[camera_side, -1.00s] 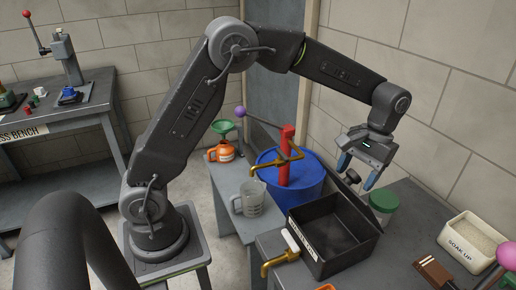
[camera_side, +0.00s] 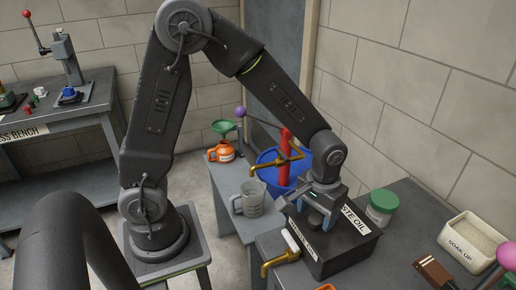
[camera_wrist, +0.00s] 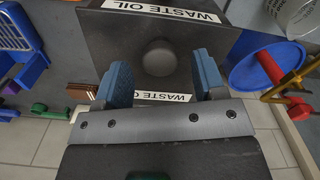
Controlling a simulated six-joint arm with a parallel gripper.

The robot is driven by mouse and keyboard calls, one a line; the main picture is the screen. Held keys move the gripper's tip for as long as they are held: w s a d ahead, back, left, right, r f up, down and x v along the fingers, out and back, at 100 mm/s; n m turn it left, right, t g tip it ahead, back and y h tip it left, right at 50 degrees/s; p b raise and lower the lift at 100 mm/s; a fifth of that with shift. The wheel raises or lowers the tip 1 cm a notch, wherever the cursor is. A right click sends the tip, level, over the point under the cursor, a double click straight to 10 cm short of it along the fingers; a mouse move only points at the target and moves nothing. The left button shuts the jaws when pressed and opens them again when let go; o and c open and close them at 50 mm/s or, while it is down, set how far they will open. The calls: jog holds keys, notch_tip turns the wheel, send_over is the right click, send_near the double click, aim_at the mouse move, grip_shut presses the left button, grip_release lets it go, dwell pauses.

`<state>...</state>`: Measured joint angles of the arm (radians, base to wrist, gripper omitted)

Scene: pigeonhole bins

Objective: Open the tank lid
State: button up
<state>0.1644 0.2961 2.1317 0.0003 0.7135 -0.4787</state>
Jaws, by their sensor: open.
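The dark tank (camera_side: 350,259), labelled WASTE OIL, stands on the grey bench with a brass tap (camera_side: 278,262) on its near left side. Its lid (camera_side: 355,219) lies down over the tank top and looks shut. The wrist view shows the flat dark lid (camera_wrist: 108,40) with a white label and a round dark knob (camera_wrist: 159,59). My gripper (camera_side: 308,213) is over the lid, pointing down. In the wrist view its blue fingers (camera_wrist: 160,70) are apart, one on either side of the knob. I cannot tell whether they touch it. The knob is hidden in the side view.
A blue drum (camera_side: 267,161) with a red pump (camera_side: 285,150) stands behind the tank. A clear jug (camera_side: 250,200) is at the left. A green-lidded jar (camera_side: 382,204) is close on the right, with a SOAK UP tray (camera_side: 472,243) farther right.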

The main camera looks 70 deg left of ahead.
notch_tip(320, 180, up, 13)
jog(key=s+a+r+m+t, duration=0.1)
jog(key=s+a+r+t, duration=0.1)
jog(key=s, duration=0.4)
jog(key=s+a+r+m+t, duration=0.2)
jog(key=s+a+t, duration=0.1)
jog(key=s, duration=0.3)
jog(key=shift+a+r, duration=0.15)
dwell(0.3)
jog(key=w+d+f+n+g, duration=0.3)
jog(key=w+n, duration=0.2)
jog(key=w, duration=0.1)
jog(key=w+d+f+n+g, duration=0.2)
jog(key=w+n, duration=0.3)
jog(key=w, duration=0.1)
notch_tip(320, 180, down, 14)
jog(key=shift+d+r, duration=0.15)
jog(key=shift+r, duration=0.1)
jog(key=shift+c, duration=0.5)
